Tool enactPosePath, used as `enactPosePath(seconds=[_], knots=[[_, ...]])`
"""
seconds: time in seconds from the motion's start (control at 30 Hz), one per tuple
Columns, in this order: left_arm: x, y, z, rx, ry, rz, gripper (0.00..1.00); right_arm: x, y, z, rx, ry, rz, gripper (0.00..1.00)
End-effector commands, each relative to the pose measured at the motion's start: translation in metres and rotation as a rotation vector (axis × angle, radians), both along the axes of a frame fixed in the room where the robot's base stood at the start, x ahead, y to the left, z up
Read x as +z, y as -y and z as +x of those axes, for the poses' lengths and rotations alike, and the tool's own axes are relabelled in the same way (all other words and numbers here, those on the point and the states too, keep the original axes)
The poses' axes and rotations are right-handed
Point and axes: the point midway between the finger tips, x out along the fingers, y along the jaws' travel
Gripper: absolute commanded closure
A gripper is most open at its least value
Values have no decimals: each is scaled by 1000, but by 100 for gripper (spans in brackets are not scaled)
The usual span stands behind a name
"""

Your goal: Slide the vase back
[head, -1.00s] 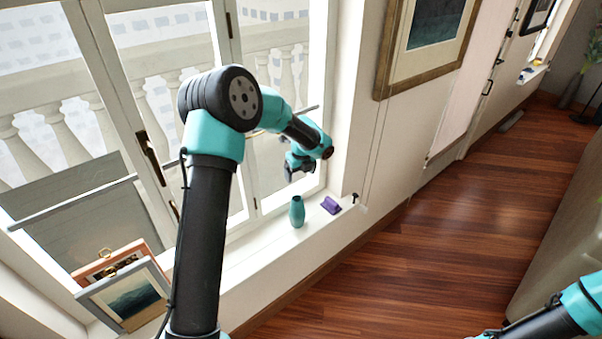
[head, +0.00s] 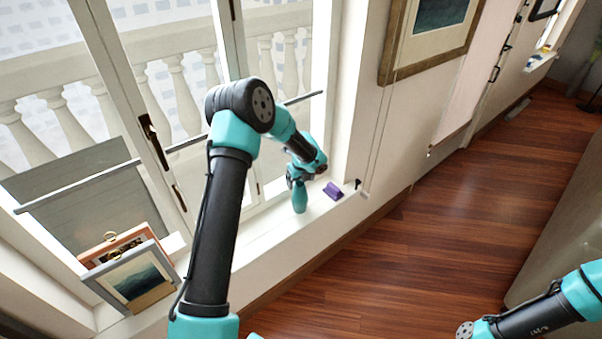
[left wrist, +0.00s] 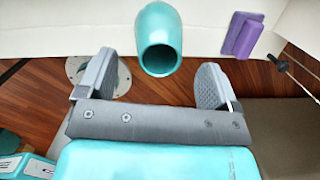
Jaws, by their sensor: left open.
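A teal vase (head: 300,197) stands on the white windowsill (head: 262,238) in front of the window. In the left wrist view the vase (left wrist: 159,40) shows its dark open mouth, between and just beyond the two fingertips. My left gripper (left wrist: 155,85) is open, with its grey fingers apart and nothing between them that I can see. In the head view my left gripper (head: 296,175) is at the top of the vase; I cannot tell whether they touch. Of my right arm, a part shows at the lower right, but its gripper is not clearly visible.
A purple object (head: 334,191) lies on the sill right of the vase, and also shows in the left wrist view (left wrist: 241,35). Two framed pictures (head: 130,275) lean at the sill's left end. A horizontal bar (head: 90,182) crosses the window. The wooden floor (head: 420,240) is clear.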

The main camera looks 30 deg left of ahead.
Motion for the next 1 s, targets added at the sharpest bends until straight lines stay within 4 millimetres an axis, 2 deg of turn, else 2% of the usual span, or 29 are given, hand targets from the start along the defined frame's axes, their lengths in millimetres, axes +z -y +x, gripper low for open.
enactPosePath(seconds=[0.1, 0.3, 0.7, 0.77, 1.0], knots=[[-20, -3, 1, 0, -2, 0, 14, 0, 0, 0, 0, 0, 0, 57], [-42, -5, 3, 0, -2, 0, 14, 0, 0, 0, 0, 0, 0, 57], [-50, -6, 4, 0, 0, 0, 14, 0, 0, 0, 0, 0, 0, 57], [-50, -6, 4, 0, 0, 0, 18, 0, 0, 0, 0, 0, 0, 57], [-50, -6, 4, 0, 0, 0, 41, 0, 0, 0, 0, 0, 0, 57]])
